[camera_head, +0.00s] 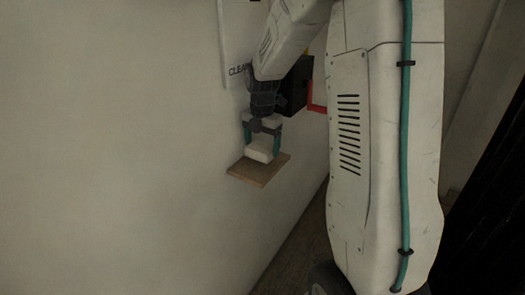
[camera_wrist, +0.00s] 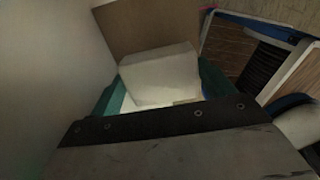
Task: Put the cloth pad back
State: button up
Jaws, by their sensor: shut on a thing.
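The cloth pad (camera_head: 259,153) is a small white block between the teal fingers of my gripper (camera_head: 262,146). My gripper is shut on it and points down. The pad is directly over a small wooden shelf (camera_head: 255,175) on the pale wall. I cannot tell whether it touches the shelf or hangs just above it. In the wrist view the pad (camera_wrist: 160,75) fills the space between the fingers, and its near lower part is hidden by the gripper body. The brown shelf (camera_wrist: 145,25) shows beyond it.
A white sign reading "CLEAN" (camera_head: 237,50) is on the wall above the shelf. A black box (camera_head: 294,88) and a red frame (camera_head: 317,104) are to the right, partly hidden behind my arm. The wall left of the shelf is bare.

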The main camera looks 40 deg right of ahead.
notch_tip(320, 180, down, 2)
jog(key=shift+f, duration=0.2)
jog(key=o, duration=0.6)
jog(key=shift+f, duration=0.1)
